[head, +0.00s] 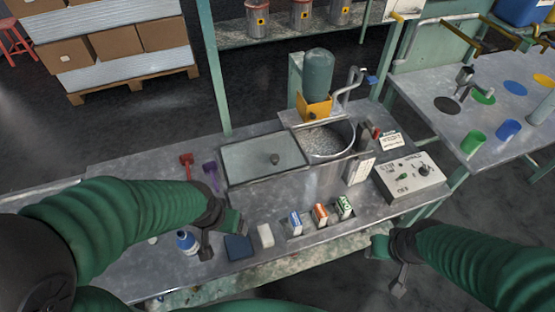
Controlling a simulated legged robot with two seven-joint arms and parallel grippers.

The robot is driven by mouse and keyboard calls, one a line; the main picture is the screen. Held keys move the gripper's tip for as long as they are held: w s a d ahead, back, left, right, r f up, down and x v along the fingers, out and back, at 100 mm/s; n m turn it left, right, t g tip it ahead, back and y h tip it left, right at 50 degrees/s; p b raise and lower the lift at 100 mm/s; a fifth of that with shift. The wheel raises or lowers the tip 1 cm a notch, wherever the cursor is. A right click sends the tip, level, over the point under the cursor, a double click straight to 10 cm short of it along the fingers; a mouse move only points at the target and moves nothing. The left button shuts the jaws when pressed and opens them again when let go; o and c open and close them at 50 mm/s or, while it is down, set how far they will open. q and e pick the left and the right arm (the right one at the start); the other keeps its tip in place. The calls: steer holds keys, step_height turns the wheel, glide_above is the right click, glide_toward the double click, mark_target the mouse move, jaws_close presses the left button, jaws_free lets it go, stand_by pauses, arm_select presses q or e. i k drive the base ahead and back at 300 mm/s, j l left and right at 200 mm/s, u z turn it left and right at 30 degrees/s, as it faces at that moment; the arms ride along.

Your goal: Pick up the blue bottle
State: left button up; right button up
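The blue bottle (187,242) stands upright near the front left of the metal workbench (130,265). It looks blue with a pale part. My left gripper (219,237) is open just to the right of the bottle, its two fingers apart and nothing seen between them. One finger is close to the bottle; I cannot tell whether they touch. My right gripper (388,265) is open and empty, beyond the bench's front edge at the right in the picture.
A dark blue sponge-like block (238,247) and a white block (265,235) lie right of my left gripper. Small cartons (320,213) stand in a tray. Red (187,165) and purple (211,175) tools lie behind.

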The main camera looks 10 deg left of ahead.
mark_target(186, 242)
steer(key=u, duration=1.5)
steer(key=k+j+z, duration=0.5)
steer(key=k, duration=0.25)
steer(key=i+j, duration=0.35)
steer(key=i, duration=0.1)
